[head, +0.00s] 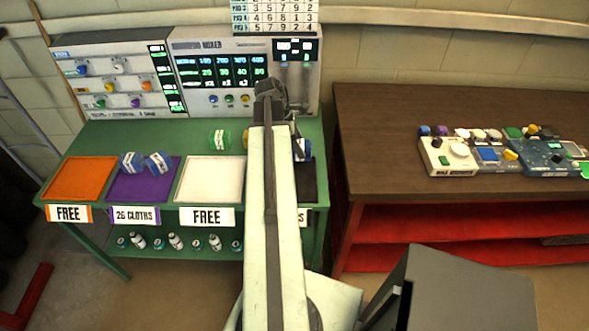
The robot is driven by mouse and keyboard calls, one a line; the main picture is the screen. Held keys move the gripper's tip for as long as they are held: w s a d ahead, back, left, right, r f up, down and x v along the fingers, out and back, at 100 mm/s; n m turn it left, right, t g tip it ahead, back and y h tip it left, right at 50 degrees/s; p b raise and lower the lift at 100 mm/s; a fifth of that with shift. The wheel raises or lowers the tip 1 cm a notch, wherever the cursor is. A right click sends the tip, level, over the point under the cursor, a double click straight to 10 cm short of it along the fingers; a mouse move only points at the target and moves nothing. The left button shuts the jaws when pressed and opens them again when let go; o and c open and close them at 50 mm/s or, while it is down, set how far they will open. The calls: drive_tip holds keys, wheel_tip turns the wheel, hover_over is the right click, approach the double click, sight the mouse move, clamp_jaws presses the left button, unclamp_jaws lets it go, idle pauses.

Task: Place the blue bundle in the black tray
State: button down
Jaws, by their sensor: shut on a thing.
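A blue-and-white bundle (303,149) shows just right of my arm, at the back edge of the black tray (309,184). My gripper (297,136) is shut on this bundle, with its fingers mostly hidden behind my arm. Whether the bundle touches the tray or hangs above it, I cannot tell. My arm covers the left part of the black tray and most of its label. Two more blue-and-white bundles (132,162) (159,163) lie on the purple tray (120,190).
The orange tray (80,180) and the white tray (209,181) are empty, both labelled FREE. A green bundle (219,140) and a partly hidden yellow one (246,138) lie behind the white tray. A brown table (400,130) with control boxes stands at right.

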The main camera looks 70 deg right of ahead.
drive_tip(key=shift+f+b, duration=2.65)
drive_tip(key=shift+f, duration=0.95)
drive_tip(key=c, duration=0.7)
unclamp_jaws()
drive_tip(key=shift+r, duration=0.1)
drive_tip(key=p+v, duration=1.1)
drive_tip(key=v, duration=0.1)
drive_tip(key=shift+r+p, duration=0.2)
drive_tip(key=shift+p, duration=0.1)
